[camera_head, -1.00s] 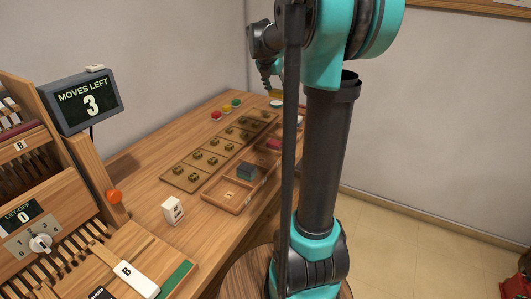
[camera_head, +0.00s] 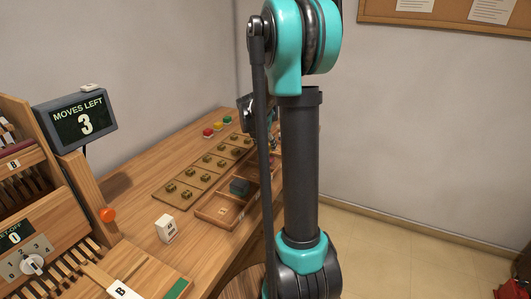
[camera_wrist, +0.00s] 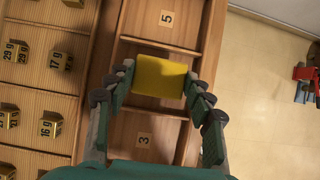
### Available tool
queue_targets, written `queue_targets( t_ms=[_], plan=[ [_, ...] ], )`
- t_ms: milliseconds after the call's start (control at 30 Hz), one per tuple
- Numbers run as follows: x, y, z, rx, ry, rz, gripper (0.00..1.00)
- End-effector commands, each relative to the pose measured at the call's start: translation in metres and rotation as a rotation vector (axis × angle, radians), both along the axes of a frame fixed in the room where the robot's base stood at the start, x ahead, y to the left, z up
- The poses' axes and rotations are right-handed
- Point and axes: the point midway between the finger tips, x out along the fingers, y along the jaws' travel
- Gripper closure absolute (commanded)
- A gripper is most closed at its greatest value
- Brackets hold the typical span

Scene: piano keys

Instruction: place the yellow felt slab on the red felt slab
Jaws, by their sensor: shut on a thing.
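The yellow felt slab (camera_wrist: 160,76) is held level between the fingertips of my gripper (camera_wrist: 158,82) in the wrist view. The fingers touch its left and right sides. Under it is the wooden compartment tray (camera_wrist: 125,20), with a bay marked 5 above the slab and a bay marked 3 below it in the picture. The slab covers most of the bay between them. I cannot make out the red felt slab in either current view. In the head view my arm hides the gripper's end and the far part of the tray.
A dark slab (camera_head: 240,186) lies in a near bay of the tray. A board with numbered brass weights (camera_wrist: 50,125) runs along the tray's left. Open floor (camera_wrist: 255,90) lies to the right.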

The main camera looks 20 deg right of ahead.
Motion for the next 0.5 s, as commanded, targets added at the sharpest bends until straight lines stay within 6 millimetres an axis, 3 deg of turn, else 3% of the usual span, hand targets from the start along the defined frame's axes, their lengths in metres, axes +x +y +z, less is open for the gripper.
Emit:
queue_targets(
  t_ms=[300, 500],
  plan=[
    [0.0, 0.0, -0.036, 0.0, 0.0, 0.0, 0.63],
    [0.0, 0.0, -0.038, 0.0, 0.0, 0.0, 0.63]
  ],
)
